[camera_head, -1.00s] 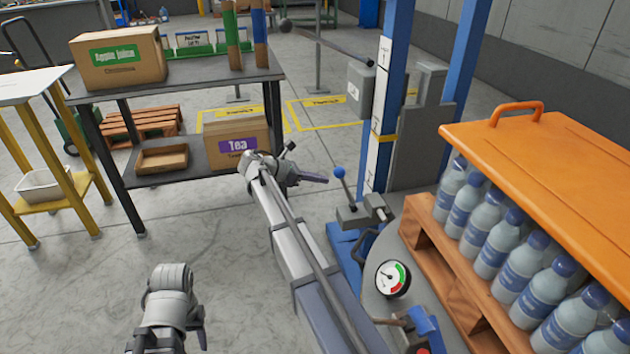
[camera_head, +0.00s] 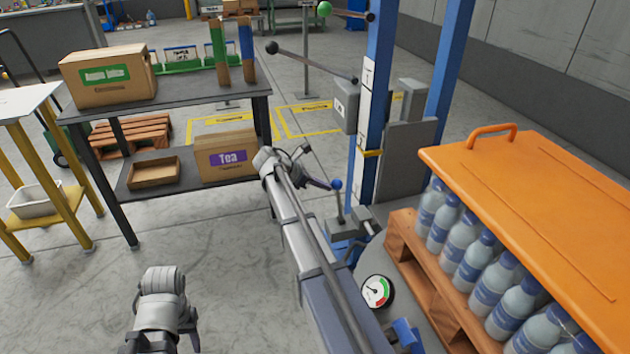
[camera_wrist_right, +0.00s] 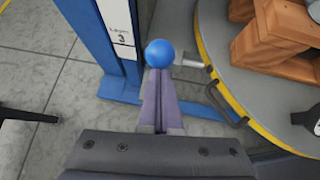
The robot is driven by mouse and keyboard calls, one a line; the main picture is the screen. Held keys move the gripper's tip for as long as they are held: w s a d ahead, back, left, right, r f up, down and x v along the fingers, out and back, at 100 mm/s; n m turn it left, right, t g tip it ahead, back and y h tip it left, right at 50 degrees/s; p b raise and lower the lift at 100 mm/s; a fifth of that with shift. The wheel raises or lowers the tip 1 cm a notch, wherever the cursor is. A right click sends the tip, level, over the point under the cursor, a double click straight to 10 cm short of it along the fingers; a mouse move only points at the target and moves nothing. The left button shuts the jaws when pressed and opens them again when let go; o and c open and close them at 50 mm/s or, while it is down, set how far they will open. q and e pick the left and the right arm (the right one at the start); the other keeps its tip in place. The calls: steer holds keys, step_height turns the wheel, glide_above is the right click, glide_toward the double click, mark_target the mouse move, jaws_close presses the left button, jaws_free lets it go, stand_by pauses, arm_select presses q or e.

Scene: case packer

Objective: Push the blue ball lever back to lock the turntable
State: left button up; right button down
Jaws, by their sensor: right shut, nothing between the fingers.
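The blue ball (camera_head: 337,184) tops an upright lever beside the blue post, and it also shows in the wrist view (camera_wrist_right: 159,53). My right gripper (camera_head: 322,184) is shut and empty. Its fingertips are right at the ball, on its left side in the head view; in the wrist view the closed fingers (camera_wrist_right: 160,82) point at the ball and overlap its lower edge. I cannot tell whether they touch. The grey turntable (camera_head: 375,258) lies right of the lever, with its yellow rim in the wrist view (camera_wrist_right: 220,80). My left gripper is at the bottom left, its fingers unclear.
A wooden pallet (camera_head: 412,262) with bottles under an orange cover (camera_head: 520,195) stands on the turntable. A gauge (camera_head: 377,291) is near its edge. Blue posts (camera_head: 378,90) rise behind the lever. A dark shelf (camera_head: 185,98) with boxes stands at left. The floor between is clear.

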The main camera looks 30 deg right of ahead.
arm_select(q)
step_height(320, 180, up, 7)
steer(key=p, duration=0.5)
steer(key=shift+f, duration=0.15)
arm_select(e)
steer(key=s+d+r+t+y, duration=0.1)
steer(key=d+y, duration=0.3)
steer(key=d, duration=0.5)
steer(key=shift+s+d+r+y, duration=0.15)
steer(key=shift+s+d+y, duration=0.2)
steer(key=shift+s, duration=0.35)
steer(key=shift+d, duration=0.2)
steer(key=shift+a+r, duration=0.1)
arm_select(q)
step_height(320, 180, up, 11)
steer(key=p, duration=1.1)
steer(key=shift+d, duration=0.15)
arm_select(e)
steer(key=a+f+v, duration=0.1)
steer(key=a+v, duration=0.1)
steer(key=v, duration=1.1)
steer(key=shift+a, duration=0.2)
arm_select(q)
steer(key=shift+s+f, duration=0.1)
arm_select(e)
steer(key=shift+w, duration=0.15)
